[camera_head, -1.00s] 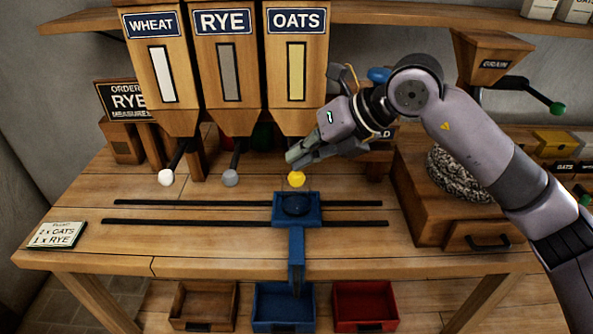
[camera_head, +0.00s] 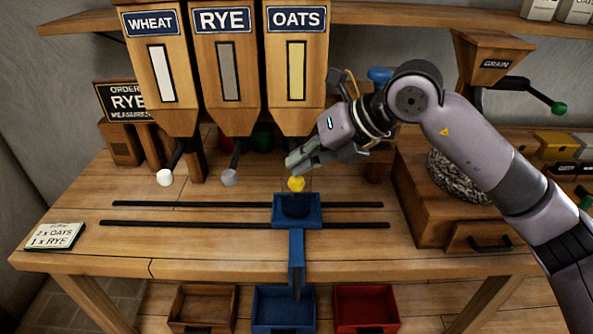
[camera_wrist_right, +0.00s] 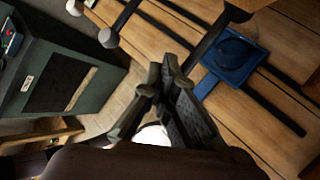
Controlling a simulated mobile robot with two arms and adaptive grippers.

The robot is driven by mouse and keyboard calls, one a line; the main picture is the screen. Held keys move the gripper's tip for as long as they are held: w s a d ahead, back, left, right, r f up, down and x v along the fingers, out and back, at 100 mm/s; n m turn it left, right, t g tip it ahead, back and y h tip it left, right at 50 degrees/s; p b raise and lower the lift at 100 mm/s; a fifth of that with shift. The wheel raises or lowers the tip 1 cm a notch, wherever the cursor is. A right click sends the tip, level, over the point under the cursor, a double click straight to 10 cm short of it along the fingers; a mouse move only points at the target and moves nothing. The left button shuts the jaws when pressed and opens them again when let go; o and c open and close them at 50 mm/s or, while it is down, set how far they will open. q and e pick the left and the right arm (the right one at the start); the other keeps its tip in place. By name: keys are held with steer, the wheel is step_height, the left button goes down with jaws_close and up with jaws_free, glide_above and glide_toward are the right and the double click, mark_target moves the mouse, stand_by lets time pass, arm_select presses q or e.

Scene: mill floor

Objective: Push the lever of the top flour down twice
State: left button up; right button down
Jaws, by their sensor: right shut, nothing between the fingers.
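Three hoppers stand in a row, labelled WHEAT, RYE (camera_head: 223,60) and OATS (camera_head: 295,60). A card (camera_head: 55,236) at the left lists 2 x OATS on top and 1 x RYE below. The oats lever has a yellow knob (camera_head: 296,184), lower than the grey rye knob (camera_head: 230,177) and the white wheat knob (camera_head: 165,178). My right gripper (camera_head: 291,164) is shut and empty, just above the yellow knob; contact is unclear. The fingers (camera_wrist_right: 157,85) also show in the right wrist view. My left gripper is not in view.
A wooden mill (camera_head: 425,215) stands at the right. Coloured bins lie under the bench. The bench front left is mostly clear.

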steer(key=shift+f+b, duration=1.45)
steer(key=shift+f, duration=0.35)
stand_by(1.1)
steer(key=shift+r, duration=0.1)
stand_by(0.4)
steer(key=shift+r+p, duration=1.8)
steer(key=shift+r, duration=1.15)
step_height(320, 180, up, 5)
steer(key=p, duration=0.2)
steer(key=shift+p, duration=0.4)
